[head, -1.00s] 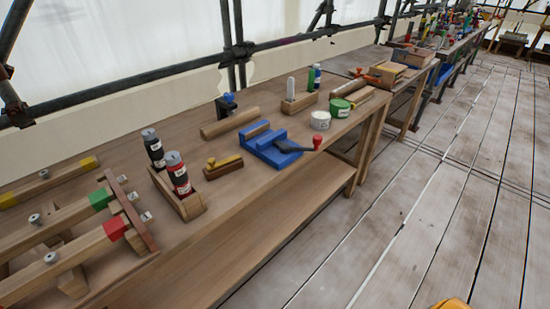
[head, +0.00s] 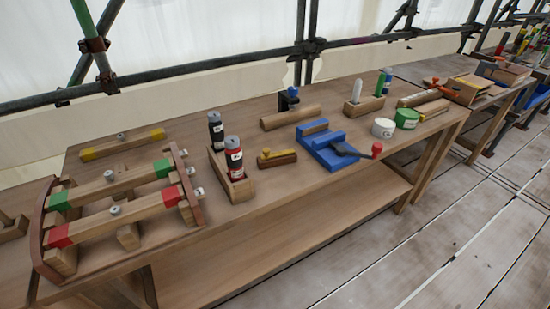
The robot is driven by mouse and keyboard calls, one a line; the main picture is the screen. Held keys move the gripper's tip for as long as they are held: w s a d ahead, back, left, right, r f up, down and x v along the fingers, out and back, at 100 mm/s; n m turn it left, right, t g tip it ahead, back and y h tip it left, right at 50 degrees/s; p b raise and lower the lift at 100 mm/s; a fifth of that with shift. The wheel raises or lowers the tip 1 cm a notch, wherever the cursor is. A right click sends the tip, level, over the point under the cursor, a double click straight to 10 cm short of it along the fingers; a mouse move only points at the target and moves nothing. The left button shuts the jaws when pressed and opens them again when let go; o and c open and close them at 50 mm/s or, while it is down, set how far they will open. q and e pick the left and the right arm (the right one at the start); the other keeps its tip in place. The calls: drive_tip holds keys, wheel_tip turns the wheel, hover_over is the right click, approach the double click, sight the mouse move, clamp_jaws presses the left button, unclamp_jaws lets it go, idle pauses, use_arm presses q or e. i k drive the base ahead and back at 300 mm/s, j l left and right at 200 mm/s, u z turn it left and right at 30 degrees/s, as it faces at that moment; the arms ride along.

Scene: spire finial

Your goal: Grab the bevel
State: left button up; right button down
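I cannot make out for certain which thing is the bevel. A small wooden tool with a yellow knob (head: 277,158) lies on the near workbench (head: 270,212), between a wooden holder with two bottles and a blue vise. Small tools lie on the far bench (head: 445,80), too small to tell apart. Neither of my grippers is in view.
A wooden frame with red, green and yellow marked bars (head: 115,200) fills the bench's left. The bottle holder (head: 232,180), blue vise (head: 325,150), white tub (head: 383,128) and green tub (head: 407,118) stand to its right. Scaffold poles run behind. The plank floor (head: 440,240) is clear at right.

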sight(286, 160)
drive_tip(key=i+l+u, duration=0.2)
drive_tip(key=l, duration=0.15)
drive_tip(key=l+u, duration=0.15)
drive_tip(key=l, duration=0.25)
drive_tip(key=i+l+u, duration=0.2)
drive_tip(key=l, duration=0.2)
drive_tip(key=l+u, duration=0.15)
drive_tip(key=l, duration=0.25)
